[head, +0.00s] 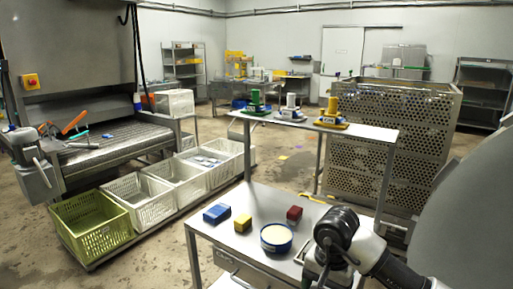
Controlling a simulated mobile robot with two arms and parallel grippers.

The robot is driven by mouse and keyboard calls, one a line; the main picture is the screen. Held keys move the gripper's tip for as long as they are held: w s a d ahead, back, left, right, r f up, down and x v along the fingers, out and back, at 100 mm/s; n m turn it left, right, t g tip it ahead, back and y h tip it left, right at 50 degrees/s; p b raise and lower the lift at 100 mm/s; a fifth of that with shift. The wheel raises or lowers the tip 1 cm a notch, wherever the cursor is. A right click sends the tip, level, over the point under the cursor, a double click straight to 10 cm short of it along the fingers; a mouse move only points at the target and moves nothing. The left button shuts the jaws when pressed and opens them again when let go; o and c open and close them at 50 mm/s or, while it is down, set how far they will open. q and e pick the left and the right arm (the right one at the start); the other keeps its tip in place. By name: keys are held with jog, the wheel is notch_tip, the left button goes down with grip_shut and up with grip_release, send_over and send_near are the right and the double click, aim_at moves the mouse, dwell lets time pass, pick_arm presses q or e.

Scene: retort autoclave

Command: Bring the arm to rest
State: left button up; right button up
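My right arm comes in from the lower right, with white links and a dark joint. My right gripper (322,268) is at the bottom edge of the head view, by the right end of the near steel table (238,257). Its fingers are partly hidden and cut off by the frame, so I cannot tell if they are open or shut. I see nothing clearly held in it. A round blue tub with pale contents (276,238) stands just left of the arm.
On the near table are a blue block (217,213), a yellow block (242,223) and a dark red block (294,214). A raised shelf (370,133) stands behind, before a perforated metal crate (395,150). Baskets (92,222) line the conveyor (110,140) at left.

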jog(key=a+f+m+y, duration=1.1)
jog(key=f+m+y, duration=0.2)
jog(key=m+y, duration=0.25)
jog(key=s+d+f+m+t+h, duration=0.1)
jog(key=d+f+m+t+h, duration=0.35)
jog(key=f+m, duration=0.7)
jog(key=s+d+f+m+t+h, duration=0.15)
jog(key=d+f+m+t, duration=0.5)
jog(key=m, duration=0.85)
jog(key=s+d+f+m+g+h, duration=0.2)
jog(key=s+d+f+m+h, duration=0.15)
jog(key=s+f+m, duration=0.4)
jog(key=s+d+f+m+g+h, duration=0.1)
jog(key=s+d+f+m+h, duration=0.3)
jog(key=s+f, duration=0.6)
pick_arm(q)
jog(key=shift+s, duration=0.15)
pick_arm(e)
jog(key=s+f+m+g+h, duration=0.1)
jog(key=s+f+m+g, duration=0.2)
jog(key=s, duration=0.8)
jog(key=s+d+f+m+g+h, duration=0.1)
jog(key=s+f+m+g, duration=0.3)
jog(key=s, duration=0.8)
jog(key=shift+s+d+f+m, duration=0.2)
jog(key=shift+f+m, duration=0.55)
jog(key=shift+m, duration=0.3)
